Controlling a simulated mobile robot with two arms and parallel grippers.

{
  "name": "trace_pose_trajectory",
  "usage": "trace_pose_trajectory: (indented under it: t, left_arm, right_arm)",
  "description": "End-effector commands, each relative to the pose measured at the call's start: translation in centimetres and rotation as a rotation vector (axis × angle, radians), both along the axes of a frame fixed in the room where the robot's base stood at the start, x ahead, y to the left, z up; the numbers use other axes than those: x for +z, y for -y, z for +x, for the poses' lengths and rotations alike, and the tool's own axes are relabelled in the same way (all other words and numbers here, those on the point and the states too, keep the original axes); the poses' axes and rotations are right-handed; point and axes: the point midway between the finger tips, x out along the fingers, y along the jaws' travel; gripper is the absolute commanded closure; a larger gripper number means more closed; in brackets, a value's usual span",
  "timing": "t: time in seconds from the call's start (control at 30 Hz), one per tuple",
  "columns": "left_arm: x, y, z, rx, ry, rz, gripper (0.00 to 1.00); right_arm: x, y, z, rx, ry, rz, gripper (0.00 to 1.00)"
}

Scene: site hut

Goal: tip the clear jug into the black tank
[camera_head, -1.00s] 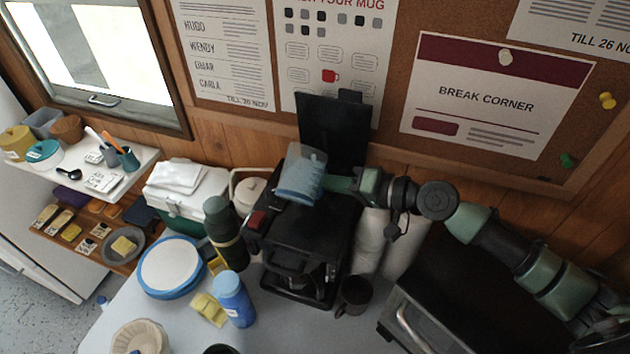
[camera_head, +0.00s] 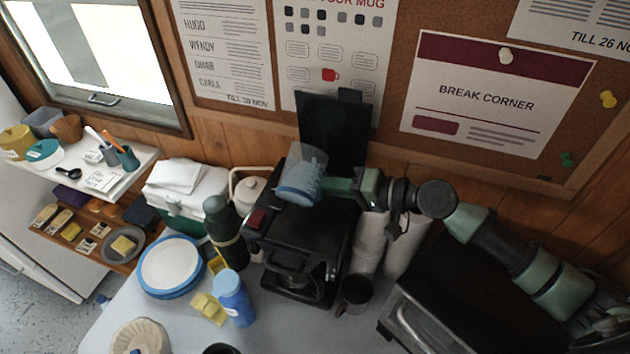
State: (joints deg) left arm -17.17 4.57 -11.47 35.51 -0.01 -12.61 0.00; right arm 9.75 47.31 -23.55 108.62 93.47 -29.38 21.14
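The clear jug (camera_head: 310,160) is held tilted, its mouth towards the lower left, above the black coffee machine. Blue-tinted water (camera_head: 298,192) lies in its lower left part. My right gripper (camera_head: 328,186) comes in from the right and is shut on the jug's right side. The black tank is the top of the coffee machine (camera_head: 325,225), whose lid (camera_head: 334,130) stands open against the wall. The tank's opening is mostly hidden by the jug and gripper, so I cannot see the water inside it. My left gripper is not in view.
A dark green flask (camera_head: 222,228) and a cream kettle (camera_head: 250,192) stand left of the machine. A blue bottle (camera_head: 233,298) is in front. A dark mug (camera_head: 356,293), stacked white cups (camera_head: 368,245) and a black oven (camera_head: 450,290) are at right.

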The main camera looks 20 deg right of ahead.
Motion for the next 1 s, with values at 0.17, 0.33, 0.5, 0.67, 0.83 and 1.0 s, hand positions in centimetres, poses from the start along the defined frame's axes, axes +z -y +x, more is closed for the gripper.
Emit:
trace_pose_trajectory:
  t: [0.17,0.33,0.5,0.67,0.83,1.0]
  left_arm:
    - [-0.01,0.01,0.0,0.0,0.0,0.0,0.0]
    - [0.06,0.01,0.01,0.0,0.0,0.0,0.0]
    - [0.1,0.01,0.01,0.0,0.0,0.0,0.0]
    - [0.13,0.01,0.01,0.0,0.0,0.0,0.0]
    - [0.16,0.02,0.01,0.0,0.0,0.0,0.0]
    - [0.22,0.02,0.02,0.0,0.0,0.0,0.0]
  right_arm:
    - [-0.09,-0.05,-0.03,0.0,-0.017,0.016,1.0]
    - [-0.04,-0.02,0.03,0.001,-0.032,0.027,1.0]
    - [0.01,0.02,0.1,0.002,-0.048,0.04,1.0]
    - [0.07,0.08,0.2,0.002,-0.063,0.052,1.0]
    - [0.13,0.15,0.29,0.002,-0.078,0.063,1.0]
    - [0.19,0.19,0.35,0.004,-0.096,0.076,1.0]
